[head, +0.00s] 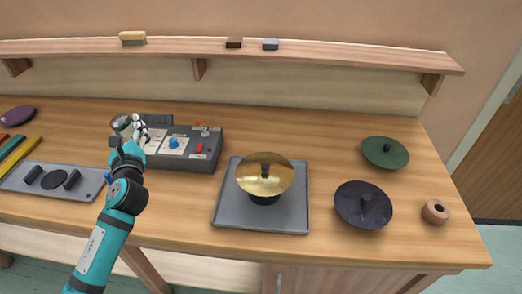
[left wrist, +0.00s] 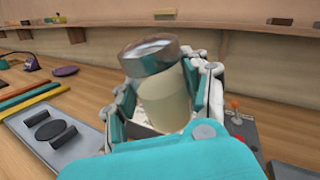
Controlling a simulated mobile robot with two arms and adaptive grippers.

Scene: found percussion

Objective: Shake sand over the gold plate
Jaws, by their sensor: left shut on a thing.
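My left gripper (head: 132,132) is over the left end of the grey control box in the head view. It is shut on a sand shaker (left wrist: 162,88), a clear jar with pale contents and a metal lid. In the left wrist view the jar is slightly tilted, lid up, between the fingers; its lower part is hidden. In the head view the shaker's lid (head: 120,122) shows beside the fingers. The gold plate (head: 264,172) sits on a dark stand on a grey tray (head: 228,215), right of the gripper and apart from it. My right gripper is not in view.
The control box (head: 202,163) has a blue knob and a red switch, and lies between gripper and plate. A dark plate (head: 363,204), green plate (head: 385,152) and wooden ring (head: 435,211) are at right. A tray (head: 88,193) and coloured bars are at left.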

